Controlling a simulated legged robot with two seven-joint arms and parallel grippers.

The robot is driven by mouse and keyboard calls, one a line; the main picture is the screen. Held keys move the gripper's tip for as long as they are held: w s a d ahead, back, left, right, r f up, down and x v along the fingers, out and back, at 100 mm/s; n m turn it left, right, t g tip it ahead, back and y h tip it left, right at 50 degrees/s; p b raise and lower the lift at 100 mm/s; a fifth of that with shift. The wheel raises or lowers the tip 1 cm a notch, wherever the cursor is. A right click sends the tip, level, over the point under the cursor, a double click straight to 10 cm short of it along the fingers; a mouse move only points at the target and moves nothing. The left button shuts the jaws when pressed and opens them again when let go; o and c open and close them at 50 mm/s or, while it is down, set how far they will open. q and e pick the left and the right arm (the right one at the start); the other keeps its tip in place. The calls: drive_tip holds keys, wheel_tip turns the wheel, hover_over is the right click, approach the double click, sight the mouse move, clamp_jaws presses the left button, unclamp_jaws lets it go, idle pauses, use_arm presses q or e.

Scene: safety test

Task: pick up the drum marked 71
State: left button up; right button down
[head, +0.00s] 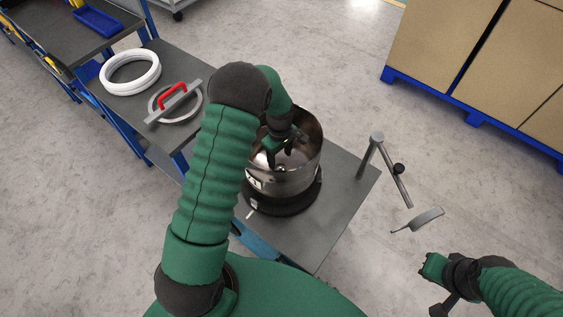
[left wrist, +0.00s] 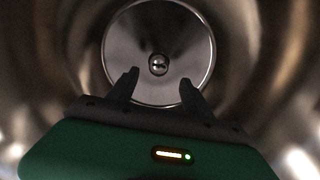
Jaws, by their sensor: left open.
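A shiny metal drum (head: 290,181) with an open top stands on a round black base (head: 290,203) on the grey table. A small white label shows on its front wall; its number is too small to read. My left gripper (head: 283,158) reaches down into the drum from above. In the left wrist view my left gripper (left wrist: 160,88) is open, its two dark fingers pointing at a round metal disc (left wrist: 190,40) with a small central knob (left wrist: 158,64). The knob lies just beyond the fingertips, with nothing held. My right gripper (head: 436,268) is at the lower right, away from the drum; its jaws are unclear.
Boxes (head: 480,50) stand on a blue pallet at upper right.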

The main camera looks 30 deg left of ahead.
sight(281, 166)
use_arm(q)
wheel_tip(281, 166, down, 8)
drive_tip(key=shift+w+d, duration=0.1)
drive_tip(key=shift+w, duration=0.05)
drive_tip(key=c, duration=1.2)
clamp_jaws()
drive_tip(key=shift+w+r, duration=0.1)
